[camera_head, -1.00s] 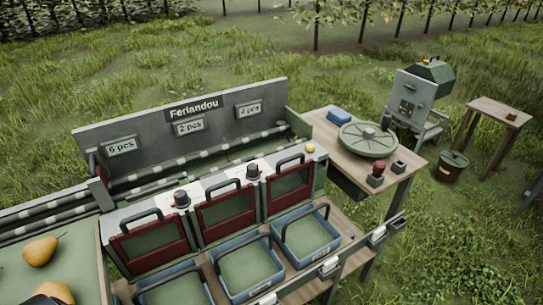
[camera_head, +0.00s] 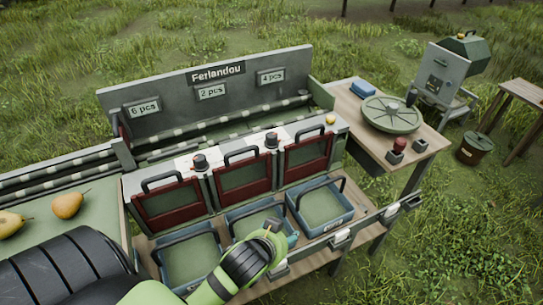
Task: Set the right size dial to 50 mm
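The right size dial (camera_head: 271,140) is a dark knob on the white-topped ledge between the middle and right red-framed gates. Its scale marks and pointer are too small to read. A similar left size dial (camera_head: 199,161) sits between the left and middle gates. My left arm comes in from the lower left, and its far end (camera_head: 275,235) is over the front of the middle blue crate (camera_head: 231,222), below and apart from the right dial. Its fingers cannot be made out. My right gripper is not in view.
A side table at the right holds a round green disc (camera_head: 391,114), a red button (camera_head: 399,145) and a blue block (camera_head: 362,87).

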